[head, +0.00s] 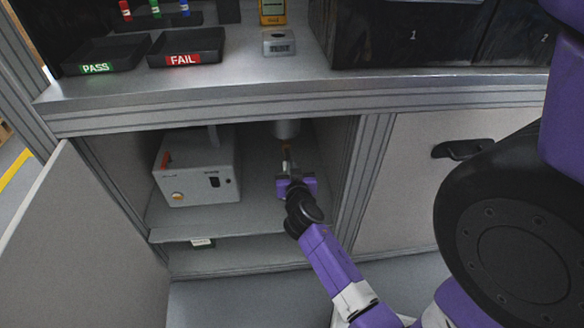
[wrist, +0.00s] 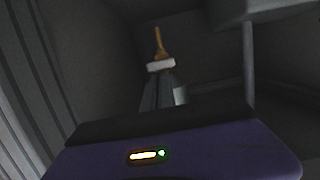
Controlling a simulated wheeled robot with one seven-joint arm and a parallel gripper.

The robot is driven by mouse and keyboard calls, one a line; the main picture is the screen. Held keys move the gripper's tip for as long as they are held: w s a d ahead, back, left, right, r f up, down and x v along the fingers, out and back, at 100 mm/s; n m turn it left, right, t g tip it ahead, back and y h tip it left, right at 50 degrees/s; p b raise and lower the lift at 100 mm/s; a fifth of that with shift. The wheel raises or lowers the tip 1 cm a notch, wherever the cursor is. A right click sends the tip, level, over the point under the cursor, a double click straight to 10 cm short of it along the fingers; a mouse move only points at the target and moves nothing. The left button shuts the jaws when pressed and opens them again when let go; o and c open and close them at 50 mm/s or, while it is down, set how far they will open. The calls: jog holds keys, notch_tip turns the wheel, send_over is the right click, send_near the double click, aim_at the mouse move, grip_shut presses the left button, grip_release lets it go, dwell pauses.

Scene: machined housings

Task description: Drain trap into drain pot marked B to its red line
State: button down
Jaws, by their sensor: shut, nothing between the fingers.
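A grey cylinder, apparently the trap (head: 287,129), hangs under the bench top at the right of the open cabinet bay. A thin orange-brown piece, perhaps its drain fitting (head: 284,146), shows below it; it also shows in the wrist view (wrist: 158,42). My gripper (head: 286,162) is shut and empty, reaching into the bay with its tips just below that piece. In the wrist view, my gripper (wrist: 160,68) points at the piece; contact cannot be told. A pale patch (wrist: 181,93) behind the fingers is unclear. No pot marked B or red line can be made out.
A white box (head: 197,171) with a switch stands on the cabinet shelf (head: 240,222), left of my gripper. A pale label (head: 202,243) shows below the shelf. The open door (head: 85,240) is at left. PASS (head: 105,55) and FAIL (head: 187,48) trays sit on the bench.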

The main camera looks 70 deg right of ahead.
dwell(0.3)
jog(key=f+b, duration=0.1)
jog(key=b, duration=0.4)
jog(key=shift+f+h+b, duration=0.3)
jog(key=shift+h+b, duration=0.05)
jog(key=shift+h, duration=0.05)
jog(key=f+b, duration=0.1)
jog(key=b, duration=0.4)
jog(key=shift+a+t+h, duration=0.1)
jog(key=shift+t+h, duration=0.2)
jog(key=shift+h, duration=0.1)
jog(key=b, duration=0.4)
jog(key=shift+f, duration=0.25)
jog(key=h+b, duration=0.1)
jog(key=b, duration=0.2)
jog(key=shift+f, duration=0.3)
jog(key=b, duration=0.6)
jog(key=shift+f+t+h, duration=0.3)
jog(key=shift+t+h, duration=0.1)
jog(key=shift+r, duration=0.1)
